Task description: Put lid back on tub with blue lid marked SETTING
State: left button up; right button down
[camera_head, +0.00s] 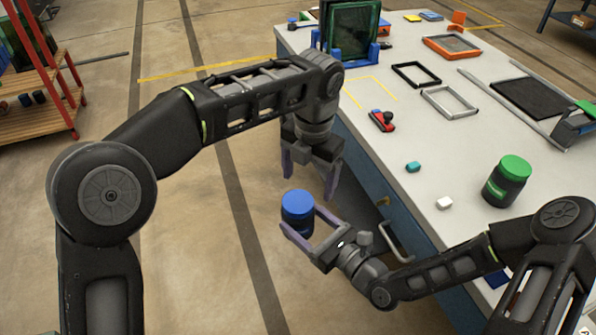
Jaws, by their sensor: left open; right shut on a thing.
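A dark tub (297,223) with a blue lid (297,200) is held upright in the air, left of the table's edge. My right gripper (301,220) is shut on the tub, with one finger on each side of its body. The blue lid sits on top of the tub; I cannot tell how tightly, and no marking on it is readable. My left gripper (309,187) is open and points down, just above and slightly right of the lid. Its fingers look apart from the lid.
A dark tub with a green lid (507,181) stands on the white table (465,220).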

pick_arm(q)
jog(key=n, duration=0.4)
jog(key=shift+s+r, duration=0.15)
jog(key=shift+r, duration=0.15)
jog(key=n, duration=0.3)
jog(key=shift+a+r, duration=0.1)
jog(key=shift+a, duration=0.05)
jog(key=n, duration=0.5)
jog(key=shift+a+r, duration=0.1)
jog(key=shift+r, duration=0.1)
jog(key=n, duration=0.6)
jog(key=shift+a+r, duration=0.2)
jog(key=n, duration=0.5)
jog(key=shift+a+r+n, duration=0.1)
jog(key=shift+a+n, duration=0.15)
jog(key=shift+n, duration=0.05)
jog(key=n, duration=0.5)
jog(key=shift+w+a+r, duration=0.1)
jog(key=shift+w+a, duration=0.1)
jog(key=shift+w, duration=0.05)
jog(key=n, duration=0.6)
jog(key=shift+w+a, duration=0.15)
jog(key=shift+a, duration=0.15)
jog(key=n, duration=0.5)
jog(key=shift+a, duration=0.1)
jog(key=n, duration=0.4)
jog(key=shift+d, duration=0.2)
jog(key=n, duration=0.3)
